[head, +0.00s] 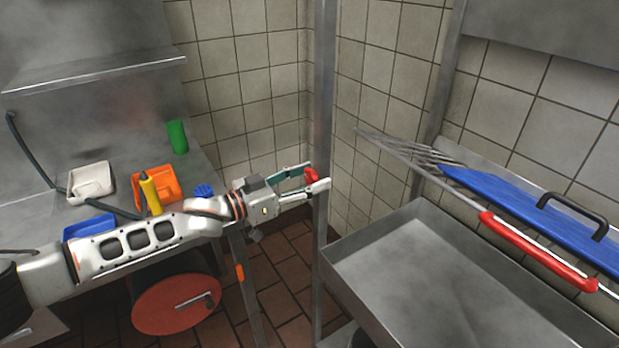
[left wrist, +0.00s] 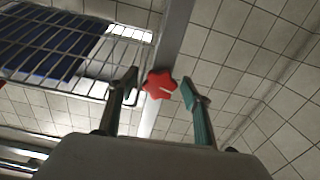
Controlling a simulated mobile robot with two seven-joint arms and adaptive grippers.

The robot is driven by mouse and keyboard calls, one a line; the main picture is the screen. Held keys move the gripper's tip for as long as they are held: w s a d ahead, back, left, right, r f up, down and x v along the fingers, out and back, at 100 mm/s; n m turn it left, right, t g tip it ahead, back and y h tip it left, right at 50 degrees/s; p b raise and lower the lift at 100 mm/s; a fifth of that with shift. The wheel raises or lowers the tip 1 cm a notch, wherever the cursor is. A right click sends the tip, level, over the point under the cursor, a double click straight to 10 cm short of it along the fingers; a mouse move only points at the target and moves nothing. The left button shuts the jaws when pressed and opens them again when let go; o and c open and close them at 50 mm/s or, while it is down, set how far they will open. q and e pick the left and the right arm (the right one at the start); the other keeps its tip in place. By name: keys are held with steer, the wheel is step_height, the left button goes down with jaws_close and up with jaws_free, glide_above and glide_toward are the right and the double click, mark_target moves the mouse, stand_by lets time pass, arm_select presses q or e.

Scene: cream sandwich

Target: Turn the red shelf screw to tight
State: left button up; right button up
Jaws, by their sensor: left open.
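The red shelf screw (head: 311,175) is a small star-shaped knob on the upright metal post (head: 324,120). In the left wrist view the red screw (left wrist: 160,85) shows between the two fingertips, with a small gap to each side. My left gripper (head: 310,180) reaches in from the left and is open around the screw. The left gripper's fingers (left wrist: 157,88) also show in the wrist view. How tight the screw is cannot be told. My right gripper is not in view.
A wire rack (head: 405,150) with a blue board (head: 520,205) and a red-handled bar (head: 535,252) slopes at the right above a metal basin (head: 430,275). At left, a counter holds a white tray (head: 91,180), orange bin (head: 170,180), yellow bottle (head: 151,194) and green cup (head: 177,137).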

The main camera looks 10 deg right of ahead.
arm_select(q)
steer(key=c, duration=1.1)
steer(key=shift+m+p, duration=0.3)
steer(key=shift+m, duration=1.1)
steer(key=shift+c, duration=0.2)
steer(key=o, duration=1.1)
steer(key=shift+o, duration=0.2)
steer(key=shift+a, duration=0.1)
steer(key=v, duration=1.1)
steer(key=shift+s+a, duration=0.15)
steer(key=shift+a, duration=0.25)
